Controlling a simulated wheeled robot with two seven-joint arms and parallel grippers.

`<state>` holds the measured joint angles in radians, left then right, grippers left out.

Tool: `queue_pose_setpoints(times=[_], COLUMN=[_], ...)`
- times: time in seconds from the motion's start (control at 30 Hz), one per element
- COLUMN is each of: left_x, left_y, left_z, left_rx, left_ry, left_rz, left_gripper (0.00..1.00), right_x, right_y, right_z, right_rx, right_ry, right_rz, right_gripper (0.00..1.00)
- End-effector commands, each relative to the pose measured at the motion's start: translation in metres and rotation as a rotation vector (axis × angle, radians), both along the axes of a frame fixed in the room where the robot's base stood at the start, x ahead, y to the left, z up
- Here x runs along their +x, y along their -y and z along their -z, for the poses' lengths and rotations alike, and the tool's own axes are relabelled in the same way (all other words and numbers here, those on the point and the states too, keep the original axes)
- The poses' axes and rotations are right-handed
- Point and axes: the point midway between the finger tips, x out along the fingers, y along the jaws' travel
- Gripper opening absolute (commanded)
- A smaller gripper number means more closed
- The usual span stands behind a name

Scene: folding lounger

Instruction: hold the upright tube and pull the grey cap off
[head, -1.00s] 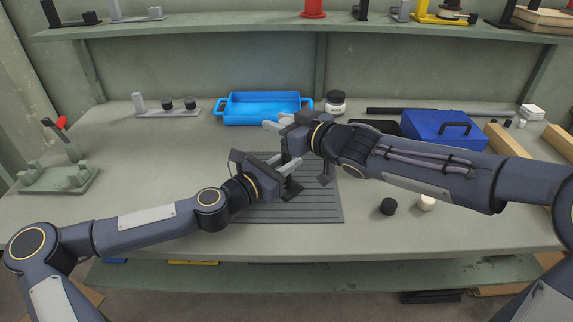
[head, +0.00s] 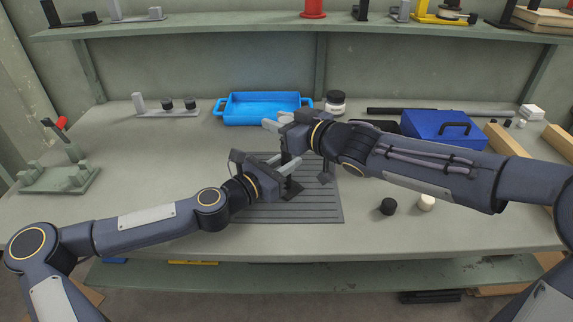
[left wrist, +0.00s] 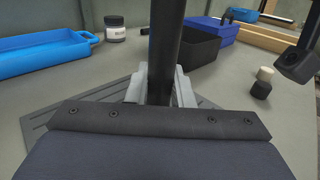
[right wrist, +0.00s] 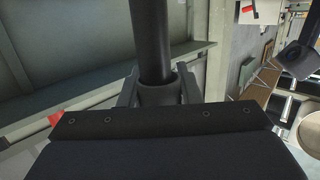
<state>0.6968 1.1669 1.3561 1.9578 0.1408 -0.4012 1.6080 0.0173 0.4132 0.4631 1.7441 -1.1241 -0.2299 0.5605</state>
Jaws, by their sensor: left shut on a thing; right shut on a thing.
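The upright tube (left wrist: 165,45) is black and stands between the fingers of my left gripper (head: 291,169) in the left wrist view. My left gripper is shut on it, above the grey ribbed mat (head: 315,207). My right gripper (head: 279,123) is higher and shut on the grey cap (right wrist: 158,94), which shows between its fingers in the right wrist view. The tube (right wrist: 151,40) runs into the mouth of the cap there, so the two look joined. In the head view the grippers hide most of the tube and the cap.
A blue tray (head: 262,109) and a white jar with a black lid (head: 335,102) stand behind the grippers. A blue box (head: 443,131) is at the right. A black cap (head: 388,206) and a cream cap (head: 427,202) lie right of the mat.

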Motion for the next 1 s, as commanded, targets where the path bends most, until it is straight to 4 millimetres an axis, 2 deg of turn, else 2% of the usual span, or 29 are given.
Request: queue_pose_setpoints(times=[0.03, 0.3, 0.33, 0.5, 0.8, 1.0], left_x=[-0.001, -0.001, -0.001, -0.001, -0.001, -0.001], left_y=[0.0, 0.0, 0.0, 0.0, 0.0, 0.0], left_z=[0.006, 0.006, 0.006, 0.006, 0.006, 0.006], left_rx=[0.004, 0.004, 0.004, 0.004, 0.004, 0.004], left_ry=[-0.011, -0.011, -0.011, -0.011, -0.011, -0.011], left_rz=[0.002, 0.002, 0.002, 0.002, 0.002, 0.002], left_gripper=[0.0, 0.0, 0.0, 0.0, 0.0, 0.0], right_x=[0.0, 0.0, 0.0, 0.001, 0.0, -0.016], right_y=[0.0, 0.001, 0.001, 0.001, 0.002, 0.02], right_z=[0.0, 0.001, 0.001, 0.001, 0.001, -0.003], right_rx=[0.0, 0.0, 0.0, -0.001, -0.001, -0.003], right_ry=[0.0, -0.001, -0.001, -0.002, -0.002, 0.0], right_rz=[0.001, 0.002, 0.002, 0.002, 0.003, 0.008], right_gripper=[0.0, 0.0, 0.33, 0.55, 0.56, 0.56])
